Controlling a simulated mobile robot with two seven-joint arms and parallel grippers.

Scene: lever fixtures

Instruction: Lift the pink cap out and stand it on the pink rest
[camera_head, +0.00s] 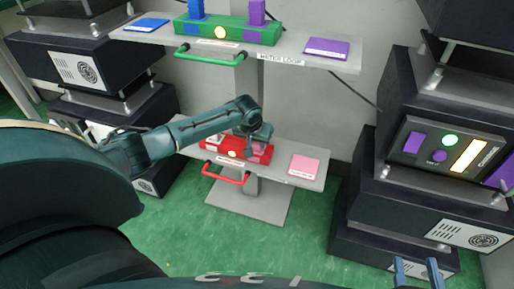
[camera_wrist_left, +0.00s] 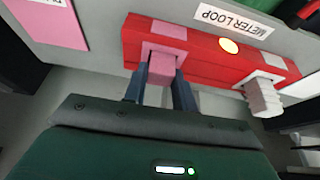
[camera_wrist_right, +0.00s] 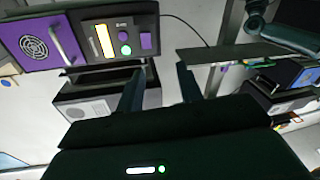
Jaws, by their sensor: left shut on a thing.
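The pink cap (camera_wrist_left: 162,68) sits between the two fingers of my left gripper (camera_wrist_left: 160,90), which is shut on it. The cap is at the pink-marked end of the red block (camera_wrist_left: 200,50); I cannot tell how deep it sits in its socket. In the head view my left gripper (camera_head: 260,137) is over the right end of the red block (camera_head: 232,148) on the lower shelf. The pink rest (camera_head: 304,165) is a flat bare pad right of the block; it also shows in the left wrist view (camera_wrist_left: 58,22). My right gripper (camera_head: 417,272) is open and empty.
A pale ribbed cap (camera_wrist_left: 263,97) stands at the block's other end. A red handle (camera_head: 226,176) fronts the block. Above is a shelf with a green block (camera_head: 228,30) and a purple pad (camera_head: 326,47). Dark machines (camera_head: 440,150) stand at right.

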